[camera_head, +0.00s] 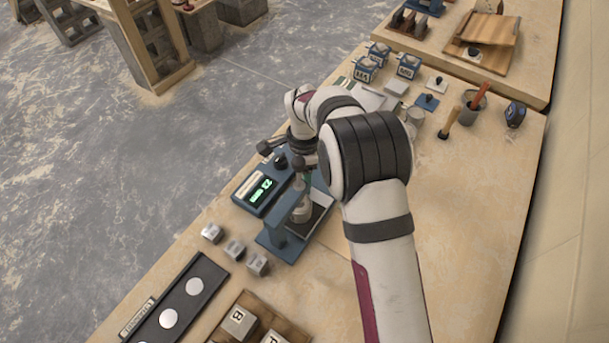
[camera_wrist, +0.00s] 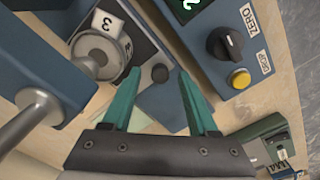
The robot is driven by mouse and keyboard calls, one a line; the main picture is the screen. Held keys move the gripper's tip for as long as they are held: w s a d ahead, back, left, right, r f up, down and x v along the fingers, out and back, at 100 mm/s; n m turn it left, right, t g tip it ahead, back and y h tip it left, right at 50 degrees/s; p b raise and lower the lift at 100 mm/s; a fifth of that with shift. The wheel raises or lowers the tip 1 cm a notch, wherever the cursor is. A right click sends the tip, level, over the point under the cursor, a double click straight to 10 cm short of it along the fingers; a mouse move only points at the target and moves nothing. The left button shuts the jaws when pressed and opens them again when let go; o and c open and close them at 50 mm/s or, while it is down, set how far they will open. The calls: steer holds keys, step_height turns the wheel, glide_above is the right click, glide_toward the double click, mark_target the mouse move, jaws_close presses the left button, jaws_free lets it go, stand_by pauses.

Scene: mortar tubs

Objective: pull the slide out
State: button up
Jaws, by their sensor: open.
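A blue press-like stand (camera_head: 275,240) sits on the bench beside the meter box; its blue frame (camera_wrist: 40,60) fills the left of the wrist view. The slide (camera_wrist: 143,45), a dark plate with pale edges, runs through the stand and carries a round grey tub (camera_wrist: 95,58) with a label reading 3. A small dark knob (camera_wrist: 160,73) sits at the slide's near end. My gripper (camera_wrist: 158,76) is open, its two teal fingers apart with the knob seen between their tips. Contact cannot be told. In the head view my wrist mostly hides the fingers.
The meter box (camera_head: 262,187) with a green display stands close on the left; its black dial (camera_wrist: 226,43) and yellow button (camera_wrist: 239,79) are near my right finger. Several grey cubes (camera_head: 234,249) and a dark tray (camera_head: 182,305) lie in front.

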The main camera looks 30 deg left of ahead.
steer(key=shift+f, duration=0.35)
jaws_close()
stand_by(1.2)
